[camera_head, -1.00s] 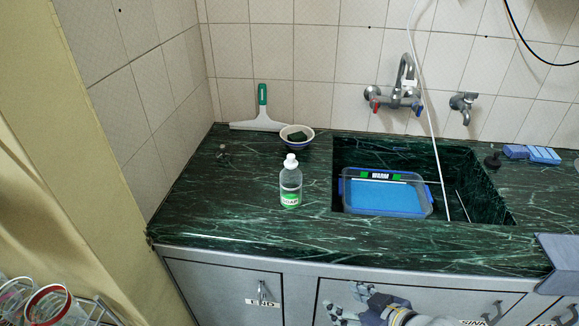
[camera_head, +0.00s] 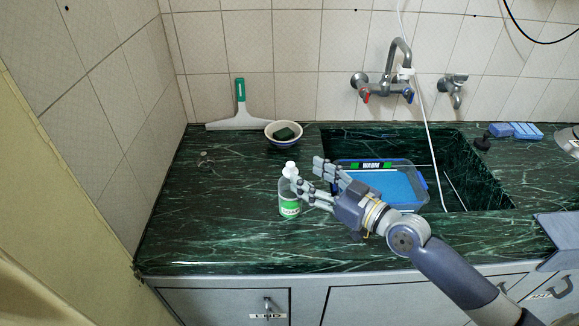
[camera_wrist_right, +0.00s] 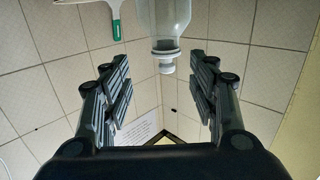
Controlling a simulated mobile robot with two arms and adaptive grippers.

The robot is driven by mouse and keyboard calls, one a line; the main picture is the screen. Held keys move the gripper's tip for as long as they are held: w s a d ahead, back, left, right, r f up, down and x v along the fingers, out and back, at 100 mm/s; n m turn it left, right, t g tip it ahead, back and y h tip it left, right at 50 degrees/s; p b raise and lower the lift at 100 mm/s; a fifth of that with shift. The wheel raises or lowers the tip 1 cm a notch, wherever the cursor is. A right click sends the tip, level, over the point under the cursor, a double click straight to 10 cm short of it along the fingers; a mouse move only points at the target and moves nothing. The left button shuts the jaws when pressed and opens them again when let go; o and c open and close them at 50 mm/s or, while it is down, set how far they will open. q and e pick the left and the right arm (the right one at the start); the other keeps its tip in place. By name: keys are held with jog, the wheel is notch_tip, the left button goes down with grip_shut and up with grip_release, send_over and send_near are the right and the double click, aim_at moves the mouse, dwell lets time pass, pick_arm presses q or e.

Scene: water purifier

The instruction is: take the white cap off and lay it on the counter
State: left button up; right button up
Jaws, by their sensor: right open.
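The bottle (camera_head: 289,203) stands upright on the counter (camera_head: 210,225), clear with a green label. Its white cap (camera_head: 290,168) is on top. My right gripper (camera_head: 308,174) is open and empty at the bottle's right side, near cap height; one finger overlaps the bottle's upper part in the head view. In the right wrist view the bottle (camera_wrist_right: 165,18) appears upside down, with its cap (camera_wrist_right: 167,66) centred between the two open fingers (camera_wrist_right: 160,90) and beyond their tips. I cannot tell whether a finger touches the bottle. My left gripper is not in view.
A bowl (camera_head: 283,142) with a dark sponge stands behind the bottle, next to a green-handled squeegee (camera_head: 240,112). The counter left of the bottle is mostly clear.

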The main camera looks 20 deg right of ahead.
aim_at(290, 164)
jog(key=shift+w+a, duration=0.25)
jog(key=shift+w, duration=0.1)
jog(key=shift+w+a+r+p, duration=0.55)
jog(key=shift+w+a+p, duration=0.15)
jog(key=shift+p, duration=0.15)
jog(key=x, duration=0.2)
jog(key=shift+w+a+p, duration=0.2)
jog(key=shift+p, duration=0.15)
jog(key=shift+w+a+f, duration=0.15)
jog(key=shift+w+a, duration=0.05)
jog(key=shift+w, duration=0.2)
jog(key=shift+f, duration=0.1)
jog(key=c, duration=0.8)
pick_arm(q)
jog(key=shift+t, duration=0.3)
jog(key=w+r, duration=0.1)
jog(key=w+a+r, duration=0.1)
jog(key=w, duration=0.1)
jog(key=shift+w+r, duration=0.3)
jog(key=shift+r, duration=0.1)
